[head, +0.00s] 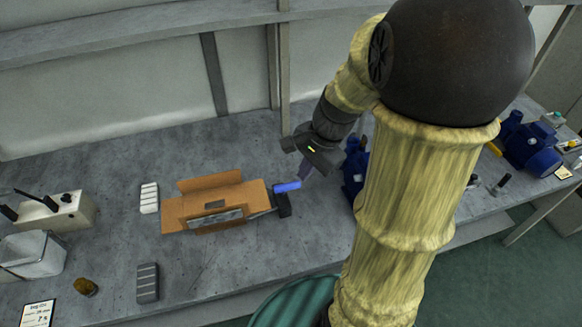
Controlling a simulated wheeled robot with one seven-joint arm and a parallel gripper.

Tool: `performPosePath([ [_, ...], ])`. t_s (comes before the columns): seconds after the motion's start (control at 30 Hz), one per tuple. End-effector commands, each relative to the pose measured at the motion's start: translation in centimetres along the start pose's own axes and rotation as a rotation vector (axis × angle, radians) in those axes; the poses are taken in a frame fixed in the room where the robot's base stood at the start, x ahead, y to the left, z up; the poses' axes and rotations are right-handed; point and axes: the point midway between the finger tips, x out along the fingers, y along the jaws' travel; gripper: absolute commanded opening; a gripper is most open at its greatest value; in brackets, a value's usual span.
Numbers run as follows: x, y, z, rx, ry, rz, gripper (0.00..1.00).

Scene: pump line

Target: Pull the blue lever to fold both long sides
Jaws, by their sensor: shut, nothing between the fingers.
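The blue lever (287,187) lies at the right end of the cardboard box fixture, above a small dark block (283,207). My gripper (305,171) points down just above and right of the lever's right end. Its fingers are shut with nothing between them, and I cannot tell whether they touch the lever. The cardboard box (250,193) lies on the bench with flaps spread. Its far long flap (209,182) stands tilted up, and its left flap lies outward. A grey item with a small dark opening shows inside, near the near side.
A white slotted block (149,198) stands left of the box, and a grey one (147,283) in front. Blue pumps (354,170) stand right, partly behind my arm. A white device (57,212), a metal bin (33,255) and a brown cylinder (85,287) are at left.

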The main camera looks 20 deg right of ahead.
Motion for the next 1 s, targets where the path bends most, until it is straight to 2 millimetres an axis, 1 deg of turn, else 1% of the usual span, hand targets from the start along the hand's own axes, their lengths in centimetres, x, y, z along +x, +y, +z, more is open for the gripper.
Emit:
performPosePath([
  [0.03,0.6,0.5,1.2,-0.141,0.029,0.028,0.00],
  [0.17,1.9,1.7,3.3,-0.545,0.111,0.091,0.00],
  [0.2,2.2,2.0,3.9,-0.668,0.131,0.108,0.00],
  [0.3,2.8,2.6,5.2,-0.939,0.172,0.138,0.00],
  [0.4,3.1,2.9,6.1,-1.121,0.196,0.155,0.00],
  [0.53,3.3,3.1,6.5,-1.214,0.208,0.163,0.00],
  [1.0,3.2,3.0,6.4,-1.211,0.207,0.162,0.00],
])
